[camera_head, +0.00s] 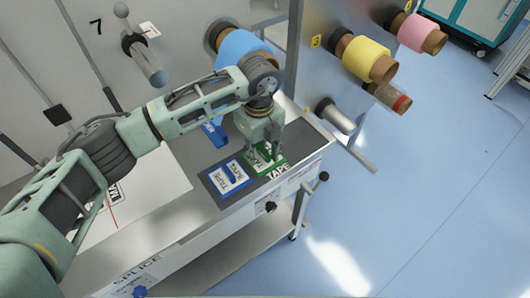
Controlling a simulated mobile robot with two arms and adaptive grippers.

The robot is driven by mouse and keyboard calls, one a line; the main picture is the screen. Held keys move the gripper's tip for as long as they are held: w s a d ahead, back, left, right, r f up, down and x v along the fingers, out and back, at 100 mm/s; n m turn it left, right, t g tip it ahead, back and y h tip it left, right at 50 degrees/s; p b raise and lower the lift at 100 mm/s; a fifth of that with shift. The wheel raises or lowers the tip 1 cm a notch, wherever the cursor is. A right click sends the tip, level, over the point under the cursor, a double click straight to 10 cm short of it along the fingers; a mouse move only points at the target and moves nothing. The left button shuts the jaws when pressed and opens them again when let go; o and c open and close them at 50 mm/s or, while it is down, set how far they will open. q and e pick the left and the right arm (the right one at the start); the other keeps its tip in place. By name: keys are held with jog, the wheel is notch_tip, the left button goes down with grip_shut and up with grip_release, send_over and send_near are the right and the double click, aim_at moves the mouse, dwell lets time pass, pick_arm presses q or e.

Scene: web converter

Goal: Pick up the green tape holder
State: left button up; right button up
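The green tape holder (272,168) lies on the dark mat at the right end of the machine's work surface, with "TAPE" lettering beside it. My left gripper (265,154) points down right over it, and its fingers cover part of it. I cannot tell whether the fingers touch the holder or have closed on it. My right gripper does not show.
A blue tape holder (231,177) lies on the mat just left of the green one. Another blue item (214,134) lies behind. Blue, yellow (369,60) and pink (413,32) rolls stick out from the machine panel. Open blue floor (420,190) is at the right.

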pick_arm(q)
jog(key=shift+f, duration=0.2)
grip_shut()
jog(key=shift+r, duration=0.15)
